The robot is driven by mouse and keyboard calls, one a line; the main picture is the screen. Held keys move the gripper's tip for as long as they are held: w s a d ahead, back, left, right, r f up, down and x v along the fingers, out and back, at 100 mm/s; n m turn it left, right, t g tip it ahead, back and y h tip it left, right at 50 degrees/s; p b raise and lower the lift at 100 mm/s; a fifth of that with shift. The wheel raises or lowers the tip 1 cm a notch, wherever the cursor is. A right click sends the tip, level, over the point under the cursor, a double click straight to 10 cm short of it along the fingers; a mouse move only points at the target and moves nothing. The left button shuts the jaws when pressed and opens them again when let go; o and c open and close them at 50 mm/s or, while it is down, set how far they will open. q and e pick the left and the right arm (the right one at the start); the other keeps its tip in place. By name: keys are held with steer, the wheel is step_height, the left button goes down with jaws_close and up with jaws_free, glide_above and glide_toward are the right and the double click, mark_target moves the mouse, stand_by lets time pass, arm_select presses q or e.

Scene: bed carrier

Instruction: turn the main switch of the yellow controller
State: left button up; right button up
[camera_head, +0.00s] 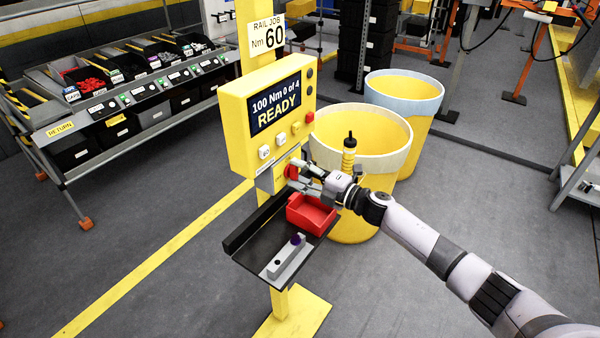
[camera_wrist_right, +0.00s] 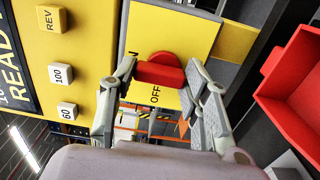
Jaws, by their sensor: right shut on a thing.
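The yellow controller (camera_head: 237,120) stands on a post, its display reading "100 Nm 0 of 4 READY". Its main switch is a red handle (camera_head: 291,172) low on the front, on a yellow plate. In the right wrist view the red handle (camera_wrist_right: 160,73) lies crosswise in the picture, between my fingers. The word OFF shows just below it, and another label at its left end is partly hidden. My right gripper (camera_head: 297,178) is at the switch; in the wrist view the right gripper (camera_wrist_right: 157,75) is shut on the handle. My left gripper is out of view.
A dark shelf (camera_head: 246,232) below holds a red bin (camera_head: 312,213) and a grey block (camera_head: 287,258). White buttons (camera_wrist_right: 62,75) sit beside the switch. Two yellow tubs (camera_head: 385,135) stand behind my right arm. A parts rack (camera_head: 60,120) is at left.

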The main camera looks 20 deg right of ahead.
stand_by(0.4)
steer(key=o, duration=1.2)
steer(key=shift+c, duration=0.2)
steer(key=v, duration=1.2)
steer(key=shift+d, duration=0.1)
